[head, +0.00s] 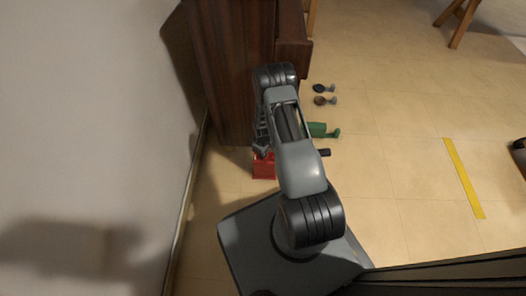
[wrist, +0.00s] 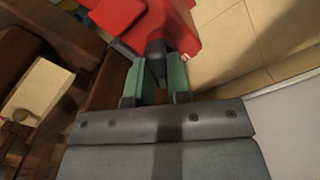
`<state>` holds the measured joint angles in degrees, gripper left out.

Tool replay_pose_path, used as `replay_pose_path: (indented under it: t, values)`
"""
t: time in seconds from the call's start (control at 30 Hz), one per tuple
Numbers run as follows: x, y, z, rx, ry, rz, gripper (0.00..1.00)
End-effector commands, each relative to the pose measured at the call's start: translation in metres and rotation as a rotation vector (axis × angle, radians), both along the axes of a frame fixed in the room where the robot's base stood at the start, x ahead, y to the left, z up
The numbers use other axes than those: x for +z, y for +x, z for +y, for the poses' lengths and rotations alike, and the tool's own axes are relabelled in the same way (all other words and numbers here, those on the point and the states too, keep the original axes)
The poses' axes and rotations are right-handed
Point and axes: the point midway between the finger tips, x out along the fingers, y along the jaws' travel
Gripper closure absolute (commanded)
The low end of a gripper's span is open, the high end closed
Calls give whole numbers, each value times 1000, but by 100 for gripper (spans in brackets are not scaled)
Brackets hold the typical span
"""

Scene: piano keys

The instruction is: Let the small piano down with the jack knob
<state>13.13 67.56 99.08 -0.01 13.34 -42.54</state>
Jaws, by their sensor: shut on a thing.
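The small piano (head: 230,70) is a dark brown wooden case standing beside the wall; dark wood at the left of the wrist view is probably part of it. The red jack (head: 264,167) is on the floor at the piano's near foot. Its red body (wrist: 150,22) fills the top of the wrist view. The dark jack knob (wrist: 156,58) sticks out of it between the green pads of my gripper (wrist: 157,80), which is shut on it. In the head view my gripper (head: 262,147) is partly hidden by my arm, and the knob cannot be made out.
A green object (head: 318,130) lies on the floor right of my arm, with a small dark piece (head: 324,152) near it. Two small castors (head: 323,88) lie farther back. A yellow strip (head: 463,178) marks the open tiled floor at right. The wall is close on the left.

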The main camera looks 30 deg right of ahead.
Motion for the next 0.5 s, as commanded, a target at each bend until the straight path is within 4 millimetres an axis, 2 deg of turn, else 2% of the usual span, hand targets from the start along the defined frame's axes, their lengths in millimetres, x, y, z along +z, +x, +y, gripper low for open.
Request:
replay_pose_path:
  t: [0.2,0.5]
  values:
    - [0,0,1,191,1,2,100]
    - [0,-1,1,388,1,2,100]
